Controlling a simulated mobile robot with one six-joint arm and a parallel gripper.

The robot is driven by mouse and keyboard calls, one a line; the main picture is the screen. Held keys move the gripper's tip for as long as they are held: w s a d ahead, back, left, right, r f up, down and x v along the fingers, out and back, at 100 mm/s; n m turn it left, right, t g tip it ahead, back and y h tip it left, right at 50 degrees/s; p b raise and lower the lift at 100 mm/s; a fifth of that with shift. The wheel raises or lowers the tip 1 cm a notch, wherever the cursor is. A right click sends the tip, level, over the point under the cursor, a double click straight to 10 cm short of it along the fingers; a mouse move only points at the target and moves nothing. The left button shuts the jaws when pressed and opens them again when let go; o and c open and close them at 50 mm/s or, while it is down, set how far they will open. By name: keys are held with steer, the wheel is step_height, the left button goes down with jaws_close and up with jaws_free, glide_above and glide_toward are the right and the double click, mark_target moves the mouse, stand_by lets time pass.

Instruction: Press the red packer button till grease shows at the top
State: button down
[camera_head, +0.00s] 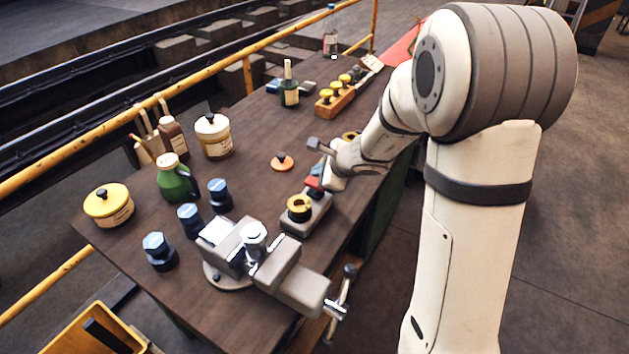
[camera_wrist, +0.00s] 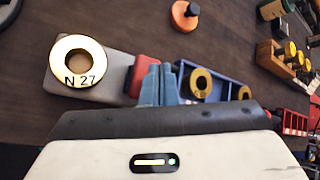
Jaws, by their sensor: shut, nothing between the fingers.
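The packer is a grey block (camera_head: 306,219) near the right edge of the bench, behind the vise. A brass ring (camera_head: 299,207) sits on it, marked N 27 in the wrist view (camera_wrist: 92,48). The ring's centre looks dark; I see no grease there. The red button (camera_head: 313,183) is at the packer's far end and also shows in the wrist view (camera_wrist: 143,74). My gripper (camera_head: 319,171) is shut and empty, its blue-grey fingertips (camera_wrist: 159,70) right beside or over the red button. I cannot tell whether they touch it.
The vise (camera_head: 285,275) stands in front of the packer. Dark blue-topped pots (camera_head: 190,219), a green jug (camera_head: 176,182) and jars (camera_head: 214,136) stand to the left. An orange disc with a knob (camera_head: 282,162) lies mid-bench. A blue tray (camera_wrist: 225,88) with brass rings lies beyond my fingers.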

mark_target(316, 181)
steer(key=shift+f, duration=0.15)
steer(key=shift+f+b, duration=0.3)
steer(key=shift+b, duration=0.4)
steer(key=shift+s+f+b, duration=0.1)
steer(key=shift+f+b, duration=1)
steer(key=shift+b, duration=0.05)
stand_by(1.0)
steer(key=shift+r, duration=0.1)
steer(key=shift+r+p, duration=1.2)
steer(key=shift+r, duration=0.2)
steer(key=shift+r, duration=0.1)
step_height(316, 181, up, 5)
steer(key=p, duration=0.4)
stand_by(0.7)
